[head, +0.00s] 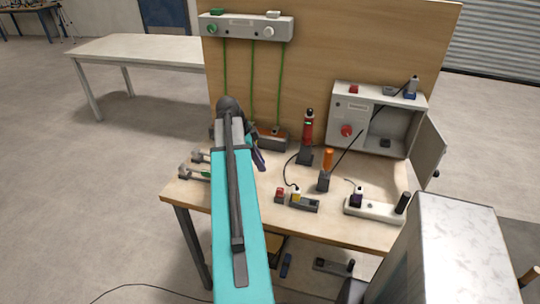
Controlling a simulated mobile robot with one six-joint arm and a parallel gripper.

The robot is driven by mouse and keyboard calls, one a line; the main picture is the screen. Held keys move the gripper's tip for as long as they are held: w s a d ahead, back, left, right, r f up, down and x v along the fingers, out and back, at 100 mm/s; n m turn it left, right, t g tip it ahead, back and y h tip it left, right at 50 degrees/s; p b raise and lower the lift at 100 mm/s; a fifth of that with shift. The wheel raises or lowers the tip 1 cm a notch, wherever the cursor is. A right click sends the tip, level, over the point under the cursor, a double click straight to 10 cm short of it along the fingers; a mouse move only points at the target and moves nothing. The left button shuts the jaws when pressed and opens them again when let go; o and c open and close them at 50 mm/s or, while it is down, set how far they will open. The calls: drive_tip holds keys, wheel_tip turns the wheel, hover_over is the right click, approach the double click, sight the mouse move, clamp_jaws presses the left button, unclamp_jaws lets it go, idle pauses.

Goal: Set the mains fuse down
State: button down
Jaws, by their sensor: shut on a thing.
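My gripper (258,157) shows only in part, as dark purple-grey fingers beyond the end of my cyan arm, over the left part of the workbench (265,196). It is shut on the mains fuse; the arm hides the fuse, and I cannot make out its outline. I cannot tell how far it is above the bench top. A grey switch box (349,115) with a red knob stands at the back right, its door (428,152) swung open. A small dark block (385,143) sits inside it.
A red tool (308,128) stands upright mid-bench, with an orange-handled tool (327,160) nearby. A socket strip (304,203) and a white strip (375,209) lie along the front. Clamps (195,174) lie at the left. Green cords hang from a rail (246,27).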

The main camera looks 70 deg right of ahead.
drive_tip(key=d, duration=0.2)
drive_tip(key=d+p, duration=0.1)
drive_tip(key=d, duration=0.2)
drive_tip(key=d+p, duration=0.1)
drive_tip(key=d, duration=0.2)
drive_tip(key=shift+s+f, duration=0.35)
drive_tip(key=shift+s, duration=0.05)
drive_tip(key=shift+f, duration=0.15)
drive_tip(key=shift+f+p, duration=1.05)
drive_tip(key=shift+f, duration=0.6)
drive_tip(key=shift+f, duration=0.15)
drive_tip(key=c, duration=1.6)
unclamp_jaws()
drive_tip(key=shift+o, duration=0.2)
drive_tip(key=shift+w+r, duration=0.1)
drive_tip(key=shift+r, duration=0.2)
